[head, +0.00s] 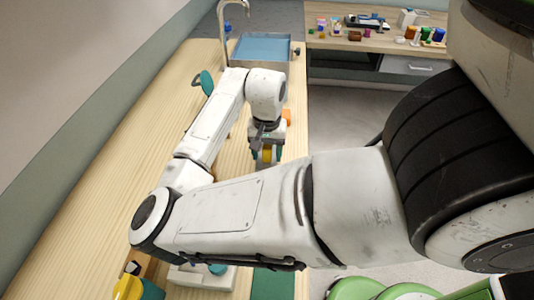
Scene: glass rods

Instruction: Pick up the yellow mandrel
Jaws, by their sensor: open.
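My gripper (264,139) hangs from the wrist over the wooden bench, pointing down. It is open. A small yellow piece (267,154) shows right at its fingertips, with teal parts beside it; this may be the yellow mandrel, but it is too small and too covered to be sure. I cannot tell whether the fingers touch it. Another yellow object (128,288), with teal below it, stands at the bottom left of the bench, partly cut off by the frame edge. My arm hides much of the middle of the bench.
A basin with blue contents (262,48) and a curved tap stand at the far end. A teal disc (207,83) stands left of my arm; an orange block (287,117) is just behind the gripper. A green mat (273,284) lies near. The bench's left strip is clear.

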